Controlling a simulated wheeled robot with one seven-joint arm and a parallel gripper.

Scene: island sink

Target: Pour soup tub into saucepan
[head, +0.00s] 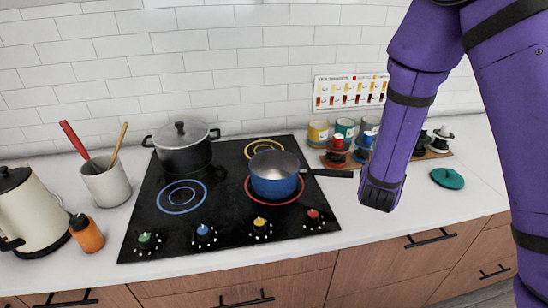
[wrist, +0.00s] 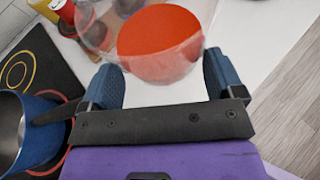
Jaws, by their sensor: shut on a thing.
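The clear tub of orange-red soup (wrist: 158,45) is between the two blue fingers of my gripper (wrist: 162,78) in the wrist view. The gripper is shut on it, and the soup shows inside. In the head view the tub and fingers are hidden behind my purple arm. The blue saucepan (head: 273,181) stands upright on the red-ringed burner, its black handle pointing right toward my arm. It looks empty. The saucepan also shows at the left edge of the wrist view (wrist: 40,128), left of the gripper and apart from the tub.
A black lidded pot (head: 183,152) stands at the back left of the cooktop (head: 150,228). Several jars (head: 318,134) are at the back wall. A teal lid (head: 447,179) lies on the right counter. A utensil crock (head: 106,183), orange bottle (head: 87,235) and kettle (head: 30,212) stand left.

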